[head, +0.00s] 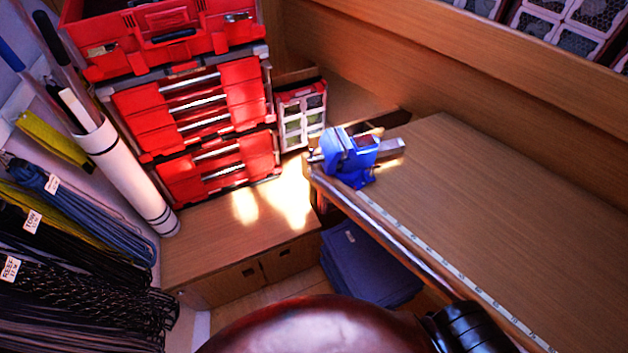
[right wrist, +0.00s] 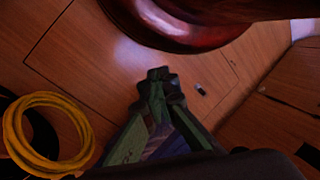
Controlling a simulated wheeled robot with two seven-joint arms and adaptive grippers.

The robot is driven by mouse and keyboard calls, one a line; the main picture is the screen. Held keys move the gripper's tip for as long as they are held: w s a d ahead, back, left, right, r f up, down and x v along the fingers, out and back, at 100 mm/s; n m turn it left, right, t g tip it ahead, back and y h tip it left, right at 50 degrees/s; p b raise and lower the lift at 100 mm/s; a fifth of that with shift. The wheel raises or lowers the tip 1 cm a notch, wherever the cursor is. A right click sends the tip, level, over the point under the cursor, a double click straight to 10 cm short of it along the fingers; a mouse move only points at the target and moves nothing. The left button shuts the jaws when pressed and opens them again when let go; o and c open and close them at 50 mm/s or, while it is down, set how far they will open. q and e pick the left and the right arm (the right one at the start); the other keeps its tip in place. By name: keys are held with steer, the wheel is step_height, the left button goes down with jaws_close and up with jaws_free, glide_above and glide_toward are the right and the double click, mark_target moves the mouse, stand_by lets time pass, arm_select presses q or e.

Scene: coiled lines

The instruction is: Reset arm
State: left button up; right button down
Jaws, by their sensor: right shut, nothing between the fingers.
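My right gripper (right wrist: 158,78) shows in the right wrist view, pointing up the picture from the lower edge. Its greenish fingers meet at the dark tips, and nothing is held between them. It is in front of brown wooden panels, and no object touches the fingertips. In the head view neither gripper shows. My left gripper is in neither view.
A yellow coiled line (right wrist: 18,140) is left of the right gripper. In the head view a blue vise (head: 345,158) sits on the workbench (head: 500,190). Red toolboxes (head: 190,115) are stacked at the back left. Coiled lines (head: 85,300) hang at the left.

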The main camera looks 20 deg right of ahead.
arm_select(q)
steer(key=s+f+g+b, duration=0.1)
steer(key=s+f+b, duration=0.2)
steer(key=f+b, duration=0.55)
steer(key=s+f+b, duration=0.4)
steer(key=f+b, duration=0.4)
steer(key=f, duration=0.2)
arm_select(e)
steer(key=s+d+f+n+g+h, duration=0.1)
steer(key=s+d+f+n+h, duration=0.2)
steer(key=f, duration=0.8)
steer(key=s+d+f+n+g+h, duration=0.1)
steer(key=s+f+n, duration=0.3)
steer(key=f, duration=0.7)
arm_select(q)
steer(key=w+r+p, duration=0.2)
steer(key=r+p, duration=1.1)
steer(key=p, duration=0.1)
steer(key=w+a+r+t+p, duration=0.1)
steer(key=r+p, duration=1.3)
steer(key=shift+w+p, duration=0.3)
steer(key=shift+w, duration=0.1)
arm_select(e)
step_height(320, 180, up, 26)
steer(key=w+t, duration=0.2)
steer(key=shift+d+r, duration=0.25)
steer(key=shift+d, duration=0.05)
steer(key=shift+w, duration=0.1)
